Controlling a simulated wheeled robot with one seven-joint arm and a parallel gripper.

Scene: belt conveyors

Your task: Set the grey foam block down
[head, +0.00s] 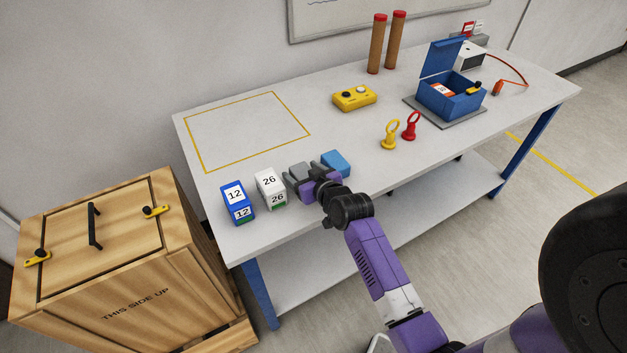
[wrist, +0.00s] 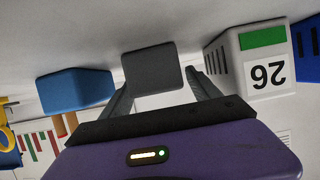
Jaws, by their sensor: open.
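The grey foam block (head: 299,170) stands on the white table near its front edge, between the white 26 box and the blue block. My gripper (head: 307,177) is at the block from the front, partly covering it in the head view. In the wrist view, which is upside down, the grey block (wrist: 152,72) sits between the two open fingers (wrist: 158,88). A gap shows between the block and the finger on the 26-box side. On the other side I cannot tell whether finger and block touch.
The white 26 box (head: 270,188) and blue 12 box (head: 236,203) stand close on the left. The blue block (head: 336,163) is close on the right. A yellow outlined area (head: 250,130) behind is empty. A yellow control box (head: 354,98) lies farther back.

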